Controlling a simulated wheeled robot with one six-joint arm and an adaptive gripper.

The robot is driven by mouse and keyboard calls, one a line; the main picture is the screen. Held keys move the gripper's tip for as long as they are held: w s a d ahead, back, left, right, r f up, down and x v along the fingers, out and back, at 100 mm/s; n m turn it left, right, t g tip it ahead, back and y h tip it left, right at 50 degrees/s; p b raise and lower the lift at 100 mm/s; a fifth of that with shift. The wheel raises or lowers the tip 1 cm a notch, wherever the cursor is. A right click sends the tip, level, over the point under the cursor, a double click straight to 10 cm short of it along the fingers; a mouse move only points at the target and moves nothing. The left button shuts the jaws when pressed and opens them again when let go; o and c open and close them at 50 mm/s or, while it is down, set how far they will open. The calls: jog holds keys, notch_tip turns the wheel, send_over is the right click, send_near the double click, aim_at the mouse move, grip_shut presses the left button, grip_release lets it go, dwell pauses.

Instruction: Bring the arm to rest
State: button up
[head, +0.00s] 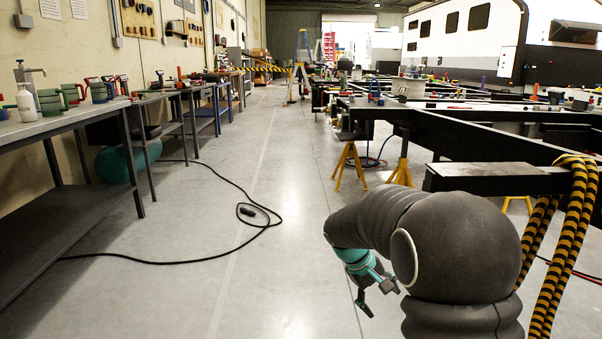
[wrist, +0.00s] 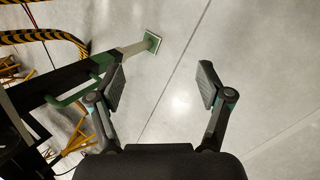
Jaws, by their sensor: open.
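My gripper (head: 376,291) hangs below my dark, padded arm at the lower right of the head view, over the bare floor. In the wrist view my gripper (wrist: 161,88) is open, its two fingers wide apart with only grey floor between them. Nothing is held. The arm is bent, with its wrist pointing down and to the left of the large rounded joint.
A black chassis frame (head: 470,130) on yellow stands (head: 348,165) is at the right, with striped straps (head: 568,245) near my arm. Workbenches (head: 60,122) line the left wall. A black cable (head: 165,263) lies on the floor. The middle aisle is clear.

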jog(key=s+a+r+m+t+y+p, duration=0.1)
jog(key=s+r+t+y, duration=0.1)
jog(key=s+r, duration=0.3)
jog(key=s+a+r+m+t+y+p, duration=0.1)
jog(key=s+r, duration=0.3)
jog(key=s, duration=1)
jog(key=s+a+r+m+t+y+p, duration=0.1)
jog(key=s+r+m+t+y, duration=0.1)
jog(key=s+r, duration=0.3)
jog(key=s, duration=0.4)
jog(key=shift+s+a+r+m+t+y, duration=0.2)
jog(key=shift+a+r+m+t+y, duration=0.1)
jog(key=shift+m, duration=0.1)
